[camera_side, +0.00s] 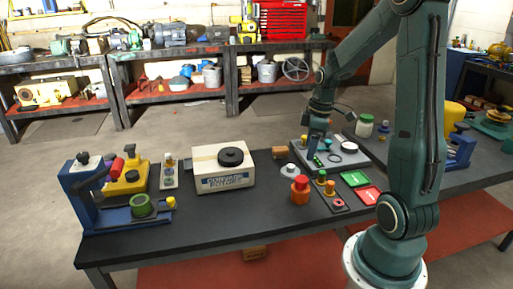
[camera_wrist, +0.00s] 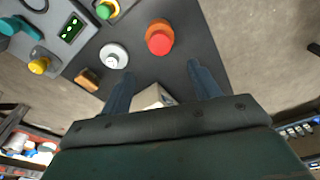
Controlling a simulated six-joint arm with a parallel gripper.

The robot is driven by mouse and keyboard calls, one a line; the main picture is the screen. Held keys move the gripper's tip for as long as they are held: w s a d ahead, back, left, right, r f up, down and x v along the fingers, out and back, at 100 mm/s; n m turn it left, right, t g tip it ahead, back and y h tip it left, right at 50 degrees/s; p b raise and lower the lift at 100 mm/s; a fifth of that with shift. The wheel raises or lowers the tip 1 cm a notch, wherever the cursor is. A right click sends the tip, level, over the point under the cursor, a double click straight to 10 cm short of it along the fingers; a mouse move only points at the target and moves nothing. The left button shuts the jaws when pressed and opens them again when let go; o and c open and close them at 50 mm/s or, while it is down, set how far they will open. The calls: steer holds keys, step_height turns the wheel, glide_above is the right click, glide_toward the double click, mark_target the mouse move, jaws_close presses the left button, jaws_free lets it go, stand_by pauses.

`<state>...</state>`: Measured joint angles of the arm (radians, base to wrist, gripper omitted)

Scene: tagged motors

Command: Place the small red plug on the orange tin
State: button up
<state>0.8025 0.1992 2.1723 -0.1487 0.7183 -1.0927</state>
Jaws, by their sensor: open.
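The orange tin (camera_side: 299,196) stands upright on the dark bench, right of the cardboard box. The small red plug (camera_side: 301,182) sits on top of it. In the wrist view the red plug (camera_wrist: 159,41) covers most of the tin, and an orange rim of the tin (camera_wrist: 159,23) shows around it. My gripper (camera_side: 312,157) is behind the tin in the side view, in front of the grey panel. In the wrist view my gripper (camera_wrist: 160,68) has its two fingers spread with nothing held between them. The plug shows beyond the fingertips, apart from them.
A grey-white round part (camera_side: 289,170) stands close behind the tin. A grey panel (camera_side: 345,163) with knobs lies behind. A small base with coloured buttons (camera_side: 331,193) and green (camera_side: 354,179) and red (camera_side: 369,196) plates are to the right. The box (camera_side: 224,168) is left; the front bench strip is clear.

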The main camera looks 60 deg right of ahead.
steer(key=shift+r, duration=0.15)
stand_by(0.5)
steer(key=a+r+m+t+h, duration=0.1)
steer(key=a+r+m+t, duration=0.1)
steer(key=a+r, duration=0.95)
steer(key=s+a+r+m+t, duration=0.1)
steer(key=s+a+m+t, duration=0.1)
steer(key=s+a, duration=0.6)
steer(key=a, duration=0.3)
steer(key=shift+s+a+r, duration=0.2)
steer(key=shift+s+r, duration=0.05)
steer(key=shift+s, duration=0.1)
